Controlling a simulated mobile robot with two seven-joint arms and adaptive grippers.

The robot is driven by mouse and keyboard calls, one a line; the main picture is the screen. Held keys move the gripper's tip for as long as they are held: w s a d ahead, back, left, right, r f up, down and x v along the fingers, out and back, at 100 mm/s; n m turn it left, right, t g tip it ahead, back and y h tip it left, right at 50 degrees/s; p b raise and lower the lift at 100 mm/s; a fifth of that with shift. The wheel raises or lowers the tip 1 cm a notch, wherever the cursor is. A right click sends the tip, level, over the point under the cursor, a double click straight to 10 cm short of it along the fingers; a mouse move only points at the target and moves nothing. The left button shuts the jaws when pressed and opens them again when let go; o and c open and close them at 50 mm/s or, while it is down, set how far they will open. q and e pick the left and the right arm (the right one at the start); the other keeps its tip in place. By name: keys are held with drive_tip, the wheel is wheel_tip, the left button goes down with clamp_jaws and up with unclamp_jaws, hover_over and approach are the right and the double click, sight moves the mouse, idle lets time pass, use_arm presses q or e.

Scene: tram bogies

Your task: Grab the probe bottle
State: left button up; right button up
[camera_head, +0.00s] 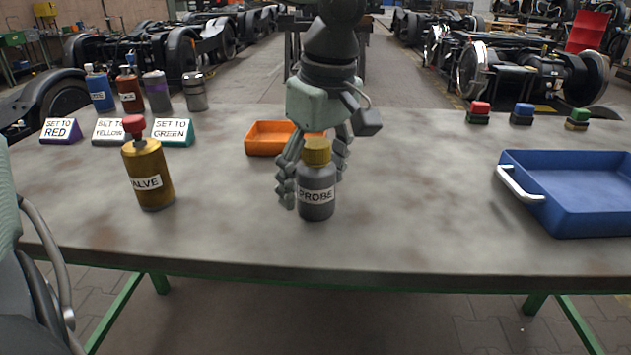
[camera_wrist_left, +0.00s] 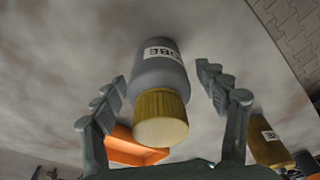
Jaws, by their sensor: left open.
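The probe bottle (camera_head: 318,208) is grey with a ribbed yellow cap and a white PROBE label. It stands upright on the table near the front middle. My left gripper (camera_head: 313,180) is open around it, one row of fingers on each side. In the left wrist view the bottle (camera_wrist_left: 160,72) lies between the spread fingers of the gripper (camera_wrist_left: 162,80), with a visible gap on both sides. My right gripper does not show.
An orange tray (camera_head: 262,139) sits just behind the gripper. A yellow VALVE bottle (camera_head: 148,178) with a red top stands left. Label signs (camera_head: 173,133) and several bottles (camera_head: 157,92) are back left. A blue tray (camera_head: 590,205) and coloured blocks (camera_head: 522,112) are right.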

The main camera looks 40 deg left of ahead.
use_arm(q)
drive_tip(key=shift+f, duration=0.15)
drive_tip(key=c, duration=1.2)
drive_tip(key=shift+c, duration=0.6)
